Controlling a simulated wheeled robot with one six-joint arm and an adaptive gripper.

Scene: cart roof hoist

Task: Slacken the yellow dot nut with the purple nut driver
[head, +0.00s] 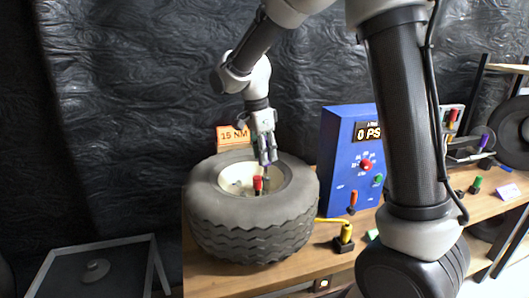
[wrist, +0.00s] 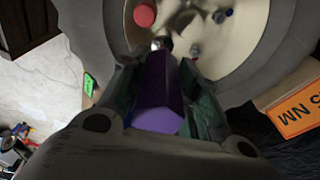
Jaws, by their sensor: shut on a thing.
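My gripper (head: 267,160) is over the cream hub of the tyre and points down. In the wrist view its fingers are closed around the purple handle of the nut driver (wrist: 157,92). The driver's silver socket end (wrist: 161,43) points at the hub face (head: 238,177); I cannot tell whether it sits on a nut. Small dark nuts (wrist: 195,50) stand on the hub beside it, one with a blue mark (wrist: 229,12). I cannot make out a yellow dot; the driver may hide it. A red-topped piece (head: 257,184) stands at the hub.
The tyre (head: 250,225) lies flat on a wooden bench (head: 215,283). An orange 15 NM sign (head: 233,136) stands behind it. A blue gauge box (head: 340,150) and a yellow-handled tool (head: 346,233) are close on the right. More coloured tools (head: 477,183) stand farther right.

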